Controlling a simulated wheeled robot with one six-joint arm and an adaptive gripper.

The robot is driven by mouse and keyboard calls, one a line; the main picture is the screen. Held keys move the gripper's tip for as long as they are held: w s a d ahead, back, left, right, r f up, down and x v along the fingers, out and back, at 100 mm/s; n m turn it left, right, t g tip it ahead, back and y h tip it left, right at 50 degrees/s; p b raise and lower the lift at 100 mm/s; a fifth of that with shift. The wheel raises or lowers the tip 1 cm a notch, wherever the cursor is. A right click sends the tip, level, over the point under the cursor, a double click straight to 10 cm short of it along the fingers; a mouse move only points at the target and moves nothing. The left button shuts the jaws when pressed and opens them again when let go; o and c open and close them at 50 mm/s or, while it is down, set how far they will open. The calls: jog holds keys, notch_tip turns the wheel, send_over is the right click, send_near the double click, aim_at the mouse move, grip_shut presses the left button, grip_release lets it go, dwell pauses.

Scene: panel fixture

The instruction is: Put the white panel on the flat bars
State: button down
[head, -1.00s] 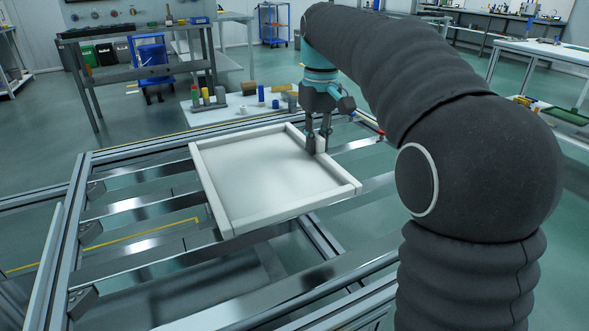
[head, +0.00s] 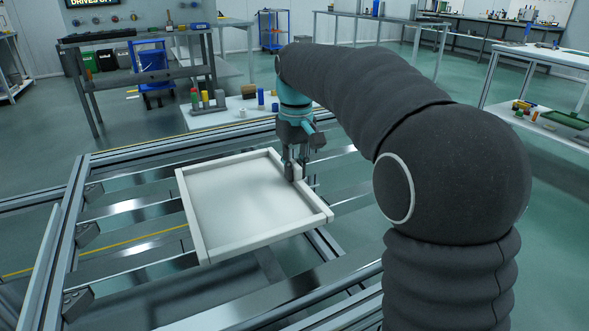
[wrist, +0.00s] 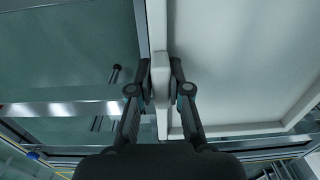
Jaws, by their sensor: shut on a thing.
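The white panel (head: 240,204) is a shallow square tray shape with a raised rim, roughly level over the frame. My gripper (head: 294,178) points down and is shut on the panel's right-hand rim. In the wrist view the two fingers (wrist: 161,92) close on either side of that rim, with the panel's inner face (wrist: 240,60) to the right. The flat metal bars (head: 140,273) run across the frame on both sides of the panel, and it hides their middle parts. I cannot tell whether the panel touches the bars or hangs just above them.
The metal frame's left rail (head: 70,225) carries the bar ends on small brackets. A low white table (head: 232,117) with coloured cylinders stands behind the frame. Bar sections left of the panel are bare. A grey workbench (head: 140,80) stands farther back.

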jog(key=shift+f, duration=0.1)
jog(key=c, duration=1.1)
grip_release()
notch_tip(320, 180, up, 12)
jog(key=p, duration=0.2)
jog(key=shift+d+p, duration=0.1)
jog(key=shift+p, duration=0.3)
